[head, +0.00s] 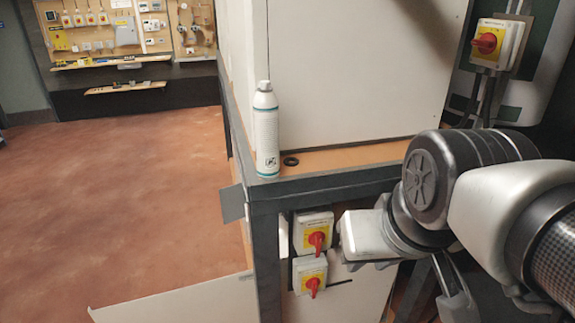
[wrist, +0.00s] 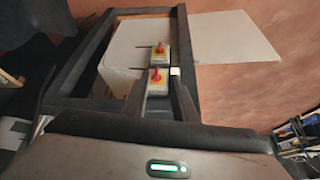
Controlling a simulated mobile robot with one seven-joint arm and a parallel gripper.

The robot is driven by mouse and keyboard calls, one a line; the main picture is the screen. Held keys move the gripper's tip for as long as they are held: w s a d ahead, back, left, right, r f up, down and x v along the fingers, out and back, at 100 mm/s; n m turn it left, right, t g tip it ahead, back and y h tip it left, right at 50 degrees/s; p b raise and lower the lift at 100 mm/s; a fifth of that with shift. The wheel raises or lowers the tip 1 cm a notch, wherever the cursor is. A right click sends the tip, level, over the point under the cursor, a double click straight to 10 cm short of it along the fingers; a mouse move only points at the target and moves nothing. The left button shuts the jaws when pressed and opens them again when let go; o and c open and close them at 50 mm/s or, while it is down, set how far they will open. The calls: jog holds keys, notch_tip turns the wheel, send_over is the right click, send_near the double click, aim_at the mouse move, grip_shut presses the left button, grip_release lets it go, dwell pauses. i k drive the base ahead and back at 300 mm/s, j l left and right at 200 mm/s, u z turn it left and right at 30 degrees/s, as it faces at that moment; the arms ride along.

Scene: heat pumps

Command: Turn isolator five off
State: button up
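Two isolators with red rotary handles on yellow plates are mounted one above the other under the bench, an upper one (head: 314,233) and a lower one (head: 309,275). Both handles look roughly vertical. A third isolator (head: 496,44) is at the upper right, its handle roughly sideways. The numbers are too small to read, so I cannot tell which is five. My gripper (wrist: 158,88) has its fingers apart and empty. In the wrist view the nearer isolator (wrist: 158,81) shows between the fingers and the farther one (wrist: 158,54) beyond; contact is not visible.
The dark bench frame (head: 330,186) runs above the two isolators. A white spray bottle (head: 266,130) stands on the bench corner near a black ring (head: 291,161). A white panel (head: 185,303) lies low at the left. The brown floor (head: 120,200) is clear; a tool board hangs behind.

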aim_at(311, 284)
jog(key=z, duration=1.85)
jog(key=k+j, duration=0.35)
jog(key=j, duration=0.15)
jog(key=k+j, duration=0.35)
jog(key=j, duration=0.1)
